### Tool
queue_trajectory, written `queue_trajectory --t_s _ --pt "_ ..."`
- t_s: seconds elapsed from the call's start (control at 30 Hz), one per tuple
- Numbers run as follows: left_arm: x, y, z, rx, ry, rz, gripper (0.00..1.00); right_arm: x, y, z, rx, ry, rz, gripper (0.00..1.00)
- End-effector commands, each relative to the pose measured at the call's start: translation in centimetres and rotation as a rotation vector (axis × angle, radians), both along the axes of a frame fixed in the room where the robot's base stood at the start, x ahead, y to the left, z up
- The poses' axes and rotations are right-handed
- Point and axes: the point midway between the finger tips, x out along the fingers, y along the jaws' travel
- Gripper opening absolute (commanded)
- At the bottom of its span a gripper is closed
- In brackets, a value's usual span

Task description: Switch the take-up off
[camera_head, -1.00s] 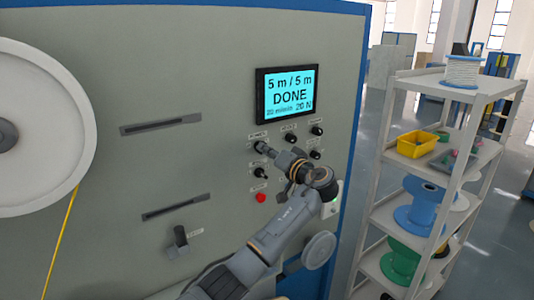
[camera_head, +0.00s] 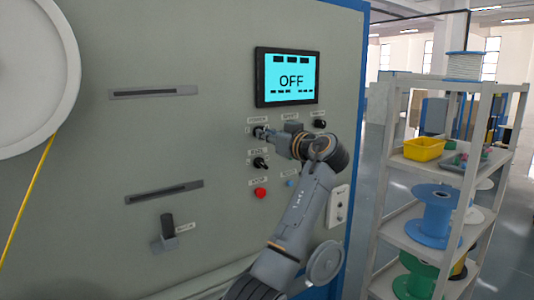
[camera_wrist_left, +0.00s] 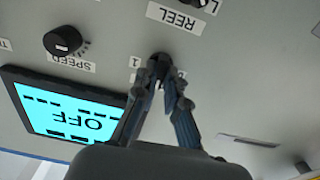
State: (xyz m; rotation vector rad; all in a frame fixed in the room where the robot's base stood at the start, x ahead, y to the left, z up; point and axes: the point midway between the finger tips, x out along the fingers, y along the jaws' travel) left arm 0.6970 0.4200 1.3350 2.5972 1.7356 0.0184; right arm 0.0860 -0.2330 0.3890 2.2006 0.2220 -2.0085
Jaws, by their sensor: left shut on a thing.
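The take-up's grey panel carries a screen (camera_head: 288,77) that reads OFF on cyan; it also shows upside down in the left wrist view (camera_wrist_left: 72,112). Below it is the black power knob (camera_head: 257,131), under the POWER label. My left gripper (camera_head: 267,133) is at this knob, and its arm hides part of the panel. In the left wrist view my left gripper (camera_wrist_left: 163,75) is shut on the knob (camera_wrist_left: 159,58), with a "1" mark beside it. The fingers partly cover the knob, so its exact turn is hard to tell. My right gripper is not in view.
The reel knob (camera_head: 260,163) and red stop button (camera_head: 260,193) sit just below. A speed knob (camera_wrist_left: 62,41) is nearby. A white reel (camera_head: 35,75) with yellow cable is at left. A shelf rack (camera_head: 382,215) with spools stands at right.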

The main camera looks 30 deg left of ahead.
Motion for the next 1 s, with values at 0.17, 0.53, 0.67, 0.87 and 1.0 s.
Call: queue_trajectory --t_s 0.17,0.53,0.67,0.87,1.0 --pt "0.0 -0.1 -0.5 -0.066 -0.154 -0.002 0.0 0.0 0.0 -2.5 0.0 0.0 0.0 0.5" --pt "0.0 0.0 -0.2 -0.193 -0.462 -0.001 0.0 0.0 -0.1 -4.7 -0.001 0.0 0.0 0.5" --pt "0.0 0.0 -0.2 -0.228 -0.548 0.0 0.0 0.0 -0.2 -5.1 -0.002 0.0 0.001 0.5" --pt "0.0 0.0 -0.1 -0.269 -0.647 -0.001 0.0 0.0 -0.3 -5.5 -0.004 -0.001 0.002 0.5" --pt "0.0 0.0 -0.1 -0.286 -0.689 0.0 0.0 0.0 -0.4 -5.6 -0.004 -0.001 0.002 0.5"
